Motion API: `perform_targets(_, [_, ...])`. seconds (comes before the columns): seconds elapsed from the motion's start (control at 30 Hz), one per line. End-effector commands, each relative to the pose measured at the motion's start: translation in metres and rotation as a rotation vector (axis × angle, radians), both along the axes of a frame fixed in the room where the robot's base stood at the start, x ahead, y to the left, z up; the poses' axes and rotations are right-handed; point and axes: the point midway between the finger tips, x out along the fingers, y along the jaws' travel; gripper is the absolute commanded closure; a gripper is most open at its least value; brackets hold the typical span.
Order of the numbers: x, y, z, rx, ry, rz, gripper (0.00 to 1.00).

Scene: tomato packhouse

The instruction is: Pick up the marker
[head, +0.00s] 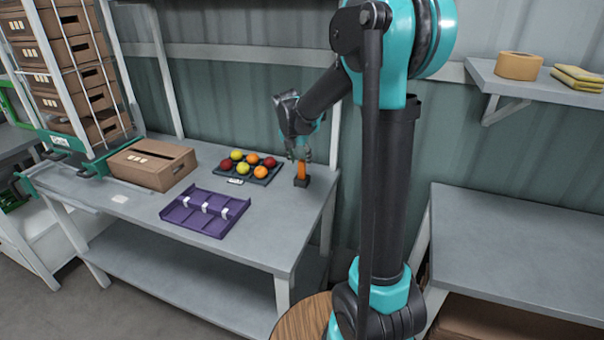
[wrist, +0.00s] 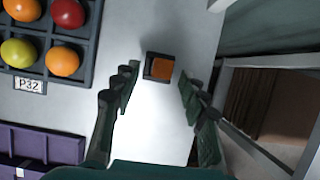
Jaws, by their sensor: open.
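The marker (head: 301,170) looks like an upright orange block in a dark square base, near the right end of the grey table. In the wrist view it shows from above as an orange square (wrist: 161,68) within the dark base. My gripper (head: 299,156) is pointed down just above it. In the wrist view the two fingers of my gripper (wrist: 157,82) are spread, one to each side of the marker, with a gap on both sides. Nothing is held. The head view does not show clearly how the fingertips sit around the marker's top.
A dark tray (head: 259,180) of red, yellow and orange tomatoes lies left of the marker, labelled P32 in the wrist view. A purple divided tray (head: 187,222) lies nearer the front. A cardboard box (head: 138,177) stands at the left. The table's right edge is close to the marker.

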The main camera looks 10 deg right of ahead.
Motion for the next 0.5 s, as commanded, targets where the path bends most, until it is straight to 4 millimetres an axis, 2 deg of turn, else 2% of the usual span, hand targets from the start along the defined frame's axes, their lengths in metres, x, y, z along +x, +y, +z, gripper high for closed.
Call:
perform_targets(0.3, [0.012, -0.009, -0.039, 0.0, 0.0, -0.001, 0.57])
perform_targets(0.5, [0.014, -0.01, -0.045, 0.0, 0.0, 0.0, 0.57])
